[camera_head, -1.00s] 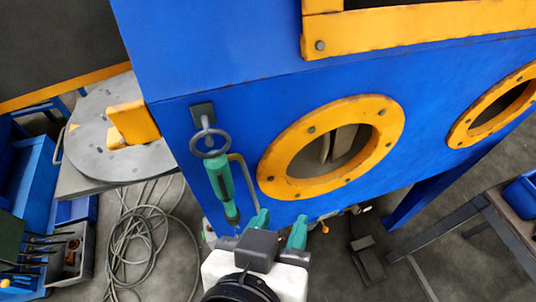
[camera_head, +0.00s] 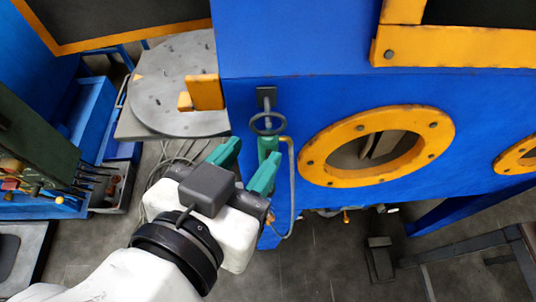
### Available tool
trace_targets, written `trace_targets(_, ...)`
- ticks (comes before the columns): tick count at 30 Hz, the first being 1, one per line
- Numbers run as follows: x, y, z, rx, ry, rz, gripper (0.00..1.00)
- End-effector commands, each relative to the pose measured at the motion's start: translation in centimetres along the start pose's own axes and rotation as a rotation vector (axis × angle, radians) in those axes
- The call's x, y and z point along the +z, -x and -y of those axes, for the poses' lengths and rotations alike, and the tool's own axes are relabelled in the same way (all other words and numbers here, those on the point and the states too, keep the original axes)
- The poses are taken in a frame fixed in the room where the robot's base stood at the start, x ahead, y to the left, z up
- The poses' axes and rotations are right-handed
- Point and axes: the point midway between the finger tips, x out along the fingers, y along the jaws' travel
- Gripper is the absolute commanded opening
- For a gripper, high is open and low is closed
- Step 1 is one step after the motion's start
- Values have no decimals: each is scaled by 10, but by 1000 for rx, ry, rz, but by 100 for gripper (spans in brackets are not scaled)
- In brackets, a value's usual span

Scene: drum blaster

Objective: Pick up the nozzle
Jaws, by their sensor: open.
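The nozzle (camera_head: 268,146) appears to be the green, upright piece hanging at the front left of the blue cabinet. It sits below a dark ring on a bracket (camera_head: 267,121). Its lower part is hidden behind my gripper's right finger. My gripper (camera_head: 246,161) has two green fingers spread apart with nothing between them. It is in front of the cabinet's left corner, and its right finger overlaps the nozzle in the picture. I cannot tell whether they touch.
The blue cabinet (camera_head: 300,92) has round yellow-rimmed ports (camera_head: 318,172). A grey pipe or hose (camera_head: 291,190) runs down beside the nozzle. A round grey turntable (camera_head: 165,85) with a yellow block is at left. A foot pedal (camera_head: 379,262) stands on the floor.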

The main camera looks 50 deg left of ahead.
Motion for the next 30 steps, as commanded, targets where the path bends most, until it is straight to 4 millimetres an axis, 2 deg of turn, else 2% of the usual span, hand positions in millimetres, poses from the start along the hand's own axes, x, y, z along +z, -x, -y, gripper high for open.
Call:
trace_targets(6, 3, -31, -2, 3, 1, 2, 42)
trace_targets(9, 3, -41, -2, 3, 1, 1, 42)
trace_targets(18, 4, -45, -2, 1, 0, 1, 41)
trace_targets(30, 3, -44, -2, 1, 0, 1, 3)
